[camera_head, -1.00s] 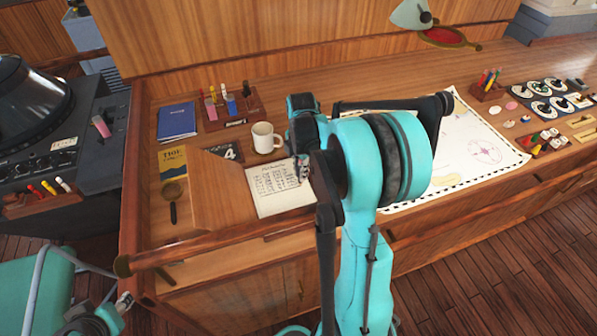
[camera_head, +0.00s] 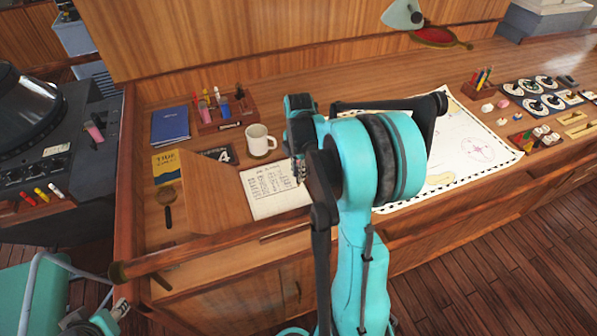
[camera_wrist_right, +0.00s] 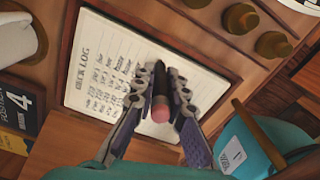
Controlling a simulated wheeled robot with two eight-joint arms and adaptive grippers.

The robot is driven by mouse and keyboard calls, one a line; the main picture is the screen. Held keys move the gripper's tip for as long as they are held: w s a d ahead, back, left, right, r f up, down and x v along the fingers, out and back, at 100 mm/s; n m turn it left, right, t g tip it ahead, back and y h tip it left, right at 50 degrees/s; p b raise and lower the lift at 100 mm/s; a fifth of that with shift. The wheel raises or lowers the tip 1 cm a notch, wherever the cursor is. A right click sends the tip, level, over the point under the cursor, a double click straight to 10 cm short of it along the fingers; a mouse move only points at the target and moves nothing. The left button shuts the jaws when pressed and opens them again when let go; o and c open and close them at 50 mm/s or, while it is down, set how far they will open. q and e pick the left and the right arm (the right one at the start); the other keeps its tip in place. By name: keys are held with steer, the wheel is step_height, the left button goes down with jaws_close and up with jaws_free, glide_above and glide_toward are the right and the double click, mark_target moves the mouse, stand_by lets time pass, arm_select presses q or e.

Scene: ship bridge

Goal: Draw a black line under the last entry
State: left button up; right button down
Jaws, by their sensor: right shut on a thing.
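The open log page (camera_head: 257,206), headed with handwritten text and several lines of entries, lies on the desk left of my right arm. In the right wrist view the page (camera_wrist_right: 88,45) reads "DECK LOG", and its right part is behind the fingers. My right gripper (camera_wrist_right: 161,100) is shut on a dark pen (camera_wrist_right: 160,84) with a pink end facing the camera. The pen's tip is hidden, so contact with the paper cannot be told. In the head view the right gripper (camera_head: 299,168) is over the page's right edge, mostly behind my arm. My left gripper (camera_head: 118,309) shows small at bottom left; its jaws are unclear.
A white mug (camera_head: 259,140) stands behind the page. A pen rack (camera_head: 226,112), blue book (camera_head: 171,125) and magnifier (camera_head: 167,203) are on the left. A chart (camera_head: 470,145) spreads to the right. A wooden rail (camera_head: 210,248) runs along the front.

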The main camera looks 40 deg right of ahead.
steer(key=shift+r+p, duration=2.1)
steer(key=shift+r, duration=0.95)
